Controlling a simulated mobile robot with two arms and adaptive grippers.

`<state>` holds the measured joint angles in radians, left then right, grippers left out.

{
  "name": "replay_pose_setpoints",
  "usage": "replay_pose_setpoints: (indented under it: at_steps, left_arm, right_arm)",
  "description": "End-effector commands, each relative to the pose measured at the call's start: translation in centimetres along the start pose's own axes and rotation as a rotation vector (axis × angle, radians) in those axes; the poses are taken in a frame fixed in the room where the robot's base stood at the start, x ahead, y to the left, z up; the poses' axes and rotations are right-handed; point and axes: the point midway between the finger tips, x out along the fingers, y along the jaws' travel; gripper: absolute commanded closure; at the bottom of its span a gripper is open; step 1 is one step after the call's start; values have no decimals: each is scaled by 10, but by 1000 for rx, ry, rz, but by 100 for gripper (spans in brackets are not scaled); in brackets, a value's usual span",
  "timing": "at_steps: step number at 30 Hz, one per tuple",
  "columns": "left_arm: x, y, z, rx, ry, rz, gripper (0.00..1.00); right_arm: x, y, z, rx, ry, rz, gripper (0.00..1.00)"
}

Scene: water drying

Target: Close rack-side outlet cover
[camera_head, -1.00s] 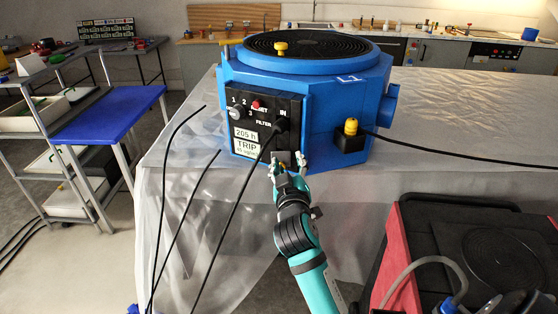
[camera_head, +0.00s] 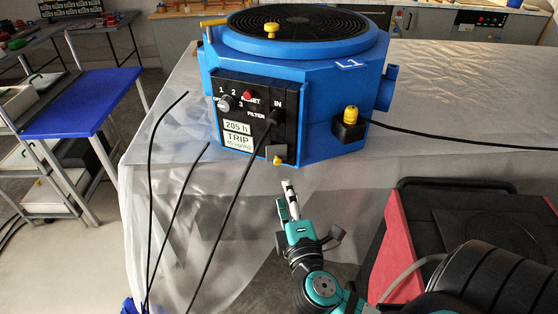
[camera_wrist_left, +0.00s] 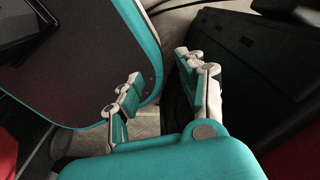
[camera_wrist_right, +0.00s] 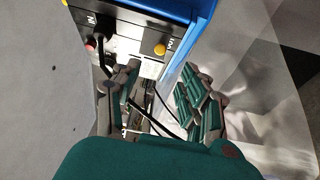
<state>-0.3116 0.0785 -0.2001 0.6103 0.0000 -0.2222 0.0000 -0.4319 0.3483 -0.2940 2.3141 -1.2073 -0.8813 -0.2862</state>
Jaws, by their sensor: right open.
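The blue machine (camera_head: 310,100) stands on the plastic-covered table, with a black control panel (camera_head: 258,118) on its front. A small grey cover-like piece (camera_head: 276,150) with a yellow tab (camera_head: 278,160) is at the panel's lower right; I cannot tell whether it is the named cover or whether it is closed. The yellow tab also shows in the right wrist view (camera_wrist_right: 160,48). My right gripper (camera_head: 289,190) is open and empty, below and apart from the tab. My left gripper (camera_wrist_left: 155,78) is open and empty in the left wrist view.
A black cable runs down from the panel's IN socket (camera_head: 276,117). A yellow-capped black box (camera_head: 349,125) on the machine's right has another cable. A red and black case (camera_head: 470,225) stands at lower right. Blue-topped shelving (camera_head: 80,105) is at left.

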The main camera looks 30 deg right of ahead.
Motion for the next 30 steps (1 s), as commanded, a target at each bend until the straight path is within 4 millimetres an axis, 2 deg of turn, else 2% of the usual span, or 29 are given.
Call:
replay_pose_setpoints:
  at_steps: [3,9,15,20,27,28,30]
  left_arm:
    - [-12,-1,-6,0,9,-1,60]
    - [-23,-4,-23,0,34,-4,60]
    - [-28,-4,-25,0,36,-5,60]
    - [-29,-4,-22,0,30,-4,60]
    - [-29,-4,-16,1,21,-4,60]
    - [-29,-4,-15,1,21,-4,60]
    - [-29,-4,-15,1,20,-4,60]
  right_arm:
    - [28,5,0,-1,-1,4,57]
    - [69,3,0,-1,-2,2,57]
    - [95,1,0,1,-1,0,57]
    - [103,0,0,2,-1,-1,57]
    - [104,-1,0,2,-1,-2,57]
    - [103,-1,0,2,-1,-2,58]
    - [103,-1,0,2,-1,-2,67]
